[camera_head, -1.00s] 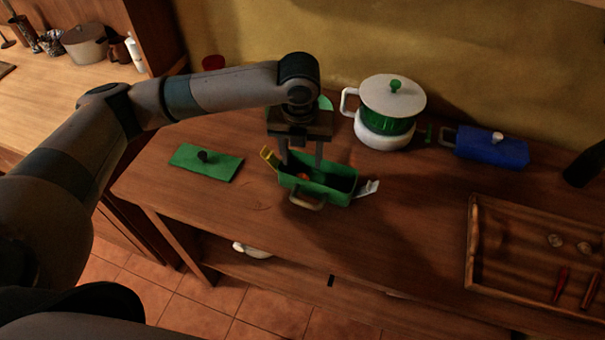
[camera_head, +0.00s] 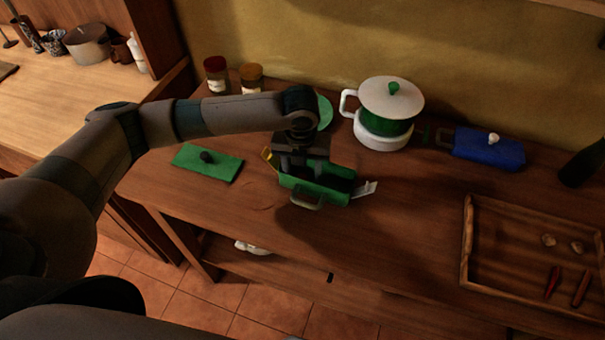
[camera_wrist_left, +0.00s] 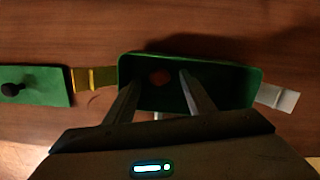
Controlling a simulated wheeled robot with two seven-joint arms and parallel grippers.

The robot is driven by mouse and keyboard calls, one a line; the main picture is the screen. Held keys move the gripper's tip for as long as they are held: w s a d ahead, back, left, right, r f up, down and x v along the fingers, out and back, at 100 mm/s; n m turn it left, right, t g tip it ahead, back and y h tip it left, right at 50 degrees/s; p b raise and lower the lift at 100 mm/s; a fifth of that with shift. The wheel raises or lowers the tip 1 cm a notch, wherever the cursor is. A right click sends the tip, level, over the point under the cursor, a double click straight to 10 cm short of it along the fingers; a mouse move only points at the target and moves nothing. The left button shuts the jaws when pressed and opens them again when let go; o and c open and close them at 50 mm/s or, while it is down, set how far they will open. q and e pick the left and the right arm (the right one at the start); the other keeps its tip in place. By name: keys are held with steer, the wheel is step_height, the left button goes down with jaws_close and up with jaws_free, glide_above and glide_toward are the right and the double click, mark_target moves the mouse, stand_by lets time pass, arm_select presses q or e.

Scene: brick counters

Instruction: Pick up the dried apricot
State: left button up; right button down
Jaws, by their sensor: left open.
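The dried apricot (camera_wrist_left: 160,77) is a small dim orange-red piece on the floor of the green box in the left wrist view. In the head view it is hidden behind my gripper and the box wall. The open green box (camera_head: 330,195) stands on the wooden counter; its rim also shows in the left wrist view (camera_wrist_left: 225,64). My left gripper (camera_head: 300,174) points down into the box. Its two fingers (camera_wrist_left: 157,82) are apart, one on each side of the apricot, with nothing held. My right gripper is not in view.
The box has a yellow latch (camera_wrist_left: 93,79) and a pale latch (camera_head: 366,189) at its ends. A green lid (camera_head: 220,167) lies to the left. A white and green pot (camera_head: 388,110), a blue box (camera_head: 488,150) and a wooden tray (camera_head: 466,240) stand to the right.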

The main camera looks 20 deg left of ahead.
mark_target(303, 174)
arm_select(q)
steer(key=shift+f, duration=0.55)
steer(key=c, duration=1.1)
steer(key=shift+w+r+b, duration=0.1)
steer(key=shift+r+b, duration=0.3)
steer(key=shift+r, duration=0.35)
step_height(303, 174, up, 3)
steer(key=shift+f+b, duration=0.2)
steer(key=shift+b, duration=0.35)
steer(key=s+d+r+b, duration=0.2)
steer(key=s+d+r, duration=0.5)
steer(key=s, duration=0.1)
steer(key=shift+s+d, duration=0.4)
